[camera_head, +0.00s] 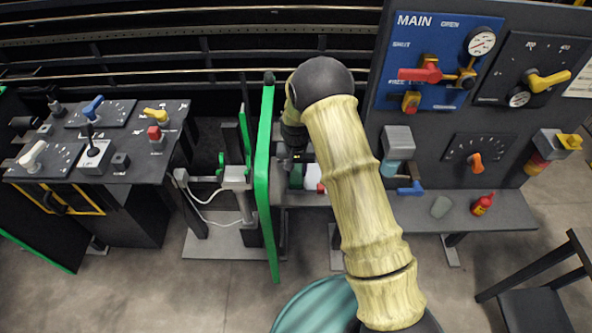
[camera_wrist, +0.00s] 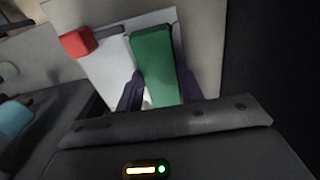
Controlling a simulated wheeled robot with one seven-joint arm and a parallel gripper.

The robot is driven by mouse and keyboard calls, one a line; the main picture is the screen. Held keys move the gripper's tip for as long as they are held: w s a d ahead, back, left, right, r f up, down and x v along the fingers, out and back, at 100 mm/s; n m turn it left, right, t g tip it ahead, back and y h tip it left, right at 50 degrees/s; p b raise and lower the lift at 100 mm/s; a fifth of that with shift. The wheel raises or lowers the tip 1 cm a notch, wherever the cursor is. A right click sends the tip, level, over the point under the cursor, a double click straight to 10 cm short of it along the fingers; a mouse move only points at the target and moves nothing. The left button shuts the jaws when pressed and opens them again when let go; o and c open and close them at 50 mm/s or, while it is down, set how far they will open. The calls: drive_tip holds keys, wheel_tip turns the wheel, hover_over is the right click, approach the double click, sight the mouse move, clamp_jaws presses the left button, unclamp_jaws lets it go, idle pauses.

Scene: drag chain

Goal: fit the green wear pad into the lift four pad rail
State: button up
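The green wear pad (camera_wrist: 155,62) is a flat green block over a white plate in the wrist view. My gripper (camera_wrist: 160,82) has one dark finger on each side of the pad, with the fingertips close against its edges. I cannot tell whether they press on it. In the head view, the green pad (camera_head: 297,176) shows just left of my arm, low over the bench, and my wrist partly covers it. I cannot make out which part is the lift four pad rail.
A red block (camera_wrist: 77,43) sits at the plate's left corner. A tall green post (camera_head: 263,185) stands just left of my wrist. A grey bench (camera_head: 425,222) carries a red bottle (camera_head: 482,204). A control panel (camera_head: 462,130) with valves and levers rises behind it.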

sight(296, 172)
drive_tip(key=o, duration=0.4)
drive_tip(key=shift+w, duration=0.1)
drive_tip(key=shift+o, duration=0.2)
drive_tip(key=shift+s, duration=0.2)
drive_tip(key=shift+r, duration=0.1)
drive_tip(key=shift+w+r, duration=0.15)
drive_tip(key=shift+r, duration=0.3)
wheel_tip(296, 172, up, 16)
drive_tip(key=b, duration=0.3)
drive_tip(key=shift+r, duration=0.2)
drive_tip(key=shift+a, duration=0.1)
